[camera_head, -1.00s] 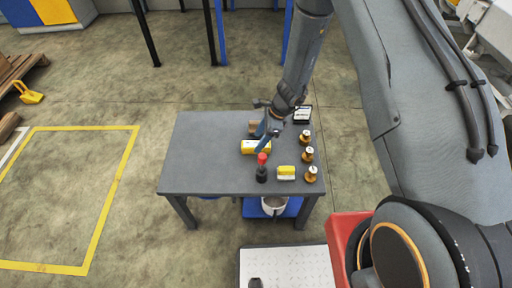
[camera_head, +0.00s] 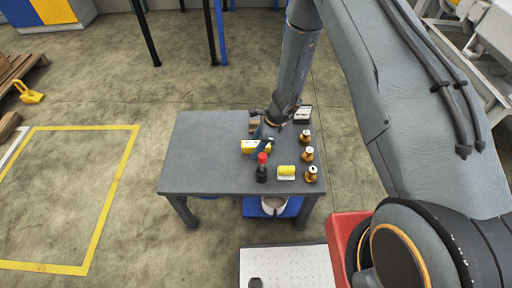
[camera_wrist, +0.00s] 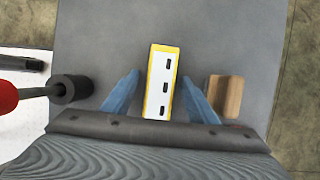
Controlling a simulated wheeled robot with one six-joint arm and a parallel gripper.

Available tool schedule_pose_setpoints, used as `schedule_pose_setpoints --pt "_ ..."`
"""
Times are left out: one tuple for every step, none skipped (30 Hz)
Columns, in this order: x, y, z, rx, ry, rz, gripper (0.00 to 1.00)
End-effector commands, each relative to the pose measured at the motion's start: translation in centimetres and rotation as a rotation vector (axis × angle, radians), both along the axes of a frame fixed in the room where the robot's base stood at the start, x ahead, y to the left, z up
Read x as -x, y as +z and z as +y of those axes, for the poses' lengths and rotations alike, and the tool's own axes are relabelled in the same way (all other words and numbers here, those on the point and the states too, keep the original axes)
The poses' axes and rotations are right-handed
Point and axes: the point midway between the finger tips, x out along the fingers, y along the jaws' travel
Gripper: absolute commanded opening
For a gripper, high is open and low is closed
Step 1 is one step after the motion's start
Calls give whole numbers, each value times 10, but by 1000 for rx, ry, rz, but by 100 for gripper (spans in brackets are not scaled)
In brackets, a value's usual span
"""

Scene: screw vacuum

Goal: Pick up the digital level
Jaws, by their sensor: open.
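In the head view this level (camera_head: 249,146) is partly hidden by my gripper (camera_head: 265,143). In the wrist view my gripper (camera_wrist: 160,80) is open, with one blue finger on each side of the level. Gaps show between the level and both fingers, so it is not gripped. The fingers' exact height above the table is unclear.
A red and black tool (camera_head: 262,170) stands close in front of the level. A wooden block (camera_wrist: 226,96) lies on its other side. A smaller yellow and white item (camera_head: 287,172) and brass pieces (camera_head: 307,154) line the right. The table's left half is clear.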

Motion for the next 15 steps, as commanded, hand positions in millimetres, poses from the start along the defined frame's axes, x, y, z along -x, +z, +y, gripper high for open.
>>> schedule_pose_setpoints --pt "0 -1 0 0 0 0 53" --pt "0 -1 0 0 0 0 53" --pt "0 -2 0 0 0 0 53" --pt "0 -1 0 0 0 0 48" --pt "0 -1 0 0 0 0 43" --pt "0 -1 0 0 0 0 36" --pt "0 -1 0 0 0 0 31" --pt "0 -1 0 0 0 0 26" --pt "0 -1 0 0 0 0 19" --pt "0 -1 0 0 0 0 14" --pt "0 -1 0 0 0 0 9" --pt "0 -1 0 0 0 0 3" --pt "0 -1 0 0 0 0 3" --pt "0 -1 0 0 0 0 3" --pt "0 -1 0 0 0 0 3"
